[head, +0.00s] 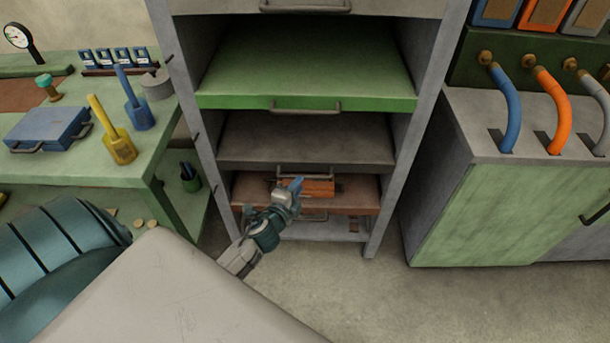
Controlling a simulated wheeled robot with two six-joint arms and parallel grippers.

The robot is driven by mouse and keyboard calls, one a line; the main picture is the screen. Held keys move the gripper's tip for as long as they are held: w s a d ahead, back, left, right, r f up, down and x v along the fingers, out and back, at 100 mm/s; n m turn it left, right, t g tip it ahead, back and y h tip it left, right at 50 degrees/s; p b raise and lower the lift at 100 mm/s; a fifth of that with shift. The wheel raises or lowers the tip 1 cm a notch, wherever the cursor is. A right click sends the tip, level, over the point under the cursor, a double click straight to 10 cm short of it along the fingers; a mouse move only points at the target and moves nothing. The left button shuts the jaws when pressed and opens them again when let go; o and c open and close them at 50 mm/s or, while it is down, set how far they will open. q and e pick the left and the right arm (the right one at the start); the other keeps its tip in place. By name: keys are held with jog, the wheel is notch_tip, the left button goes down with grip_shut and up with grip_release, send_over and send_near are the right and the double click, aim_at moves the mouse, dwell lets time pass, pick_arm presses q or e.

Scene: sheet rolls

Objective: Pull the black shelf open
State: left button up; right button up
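The black shelf (308,138), dark grey in this light, sits in the grey rack below the green shelf (308,62). A thin bar handle (306,170) shows along its lower front. My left gripper (296,187) is in front of the rack, just below and beside that handle, at the level of the reddish-brown shelf (360,192). I cannot tell whether it touches the handle, and its fingers are too small to read as open or shut. My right gripper is not in view.
An orange-brown object (318,188) lies on the reddish-brown shelf behind my gripper. A green workbench (60,175) with tools stands at the left. A grey cabinet with green doors (500,205) stands at the right. The floor (380,300) before the rack is clear.

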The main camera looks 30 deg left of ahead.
aim_at(305, 177)
pick_arm(q)
jog(key=x, duration=0.6)
jog(key=shift+d, duration=0.1)
grip_shut()
